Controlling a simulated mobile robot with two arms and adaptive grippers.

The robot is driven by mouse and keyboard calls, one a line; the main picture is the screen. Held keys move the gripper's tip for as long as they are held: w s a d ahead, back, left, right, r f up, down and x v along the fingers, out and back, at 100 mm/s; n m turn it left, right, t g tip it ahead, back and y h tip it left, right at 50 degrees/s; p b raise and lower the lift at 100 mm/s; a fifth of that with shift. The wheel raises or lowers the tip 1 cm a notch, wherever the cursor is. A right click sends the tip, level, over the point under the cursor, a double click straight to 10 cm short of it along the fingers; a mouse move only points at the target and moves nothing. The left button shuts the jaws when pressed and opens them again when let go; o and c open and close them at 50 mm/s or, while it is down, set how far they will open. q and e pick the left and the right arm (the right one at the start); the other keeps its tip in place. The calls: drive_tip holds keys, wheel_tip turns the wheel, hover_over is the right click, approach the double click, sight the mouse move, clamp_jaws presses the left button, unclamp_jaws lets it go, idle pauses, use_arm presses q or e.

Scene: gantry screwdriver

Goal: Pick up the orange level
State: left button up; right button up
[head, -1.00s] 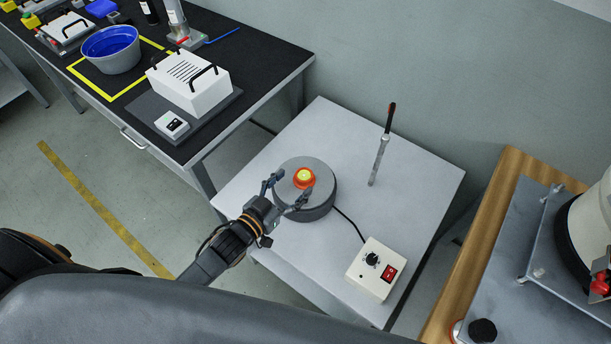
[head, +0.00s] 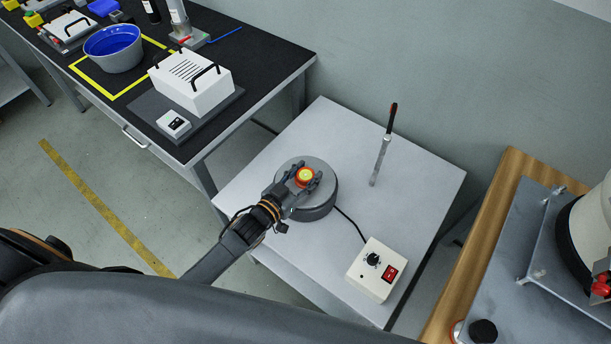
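The orange level (head: 305,175) is a small round orange piece with a yellow-green centre. It sits on top of a grey round plate (head: 318,207) on the light grey table. My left gripper (head: 305,178) reaches in from the lower left, with one finger on each side of the level. The fingers are drawn in close against its sides, and the level still appears to rest on the plate. My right gripper is not in view.
A control box (head: 377,270) with a knob and red switch is cabled to the plate. A dark bench (head: 262,72) is at upper left, a wood-edged table (head: 475,235) at right.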

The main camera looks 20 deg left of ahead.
sight(305, 174)
use_arm(q)
drive_tip(key=c, duration=0.4)
drive_tip(key=shift+r, duration=0.1)
drive_tip(key=shift+c, duration=0.2)
drive_tip(key=shift+r, duration=0.5)
wheel_tip(305, 174, up, 2)
drive_tip(key=shift+s+r, duration=0.1)
drive_tip(key=shift+r, duration=0.1)
drive_tip(key=s+a+r+p, duration=0.1)
drive_tip(key=s+a+r, duration=0.3)
drive_tip(key=s+r, duration=0.5)
drive_tip(key=v, duration=0.4)
drive_tip(key=shift+d, duration=0.3)
drive_tip(key=shift+s+d, duration=0.1)
drive_tip(key=shift+s, duration=0.1)
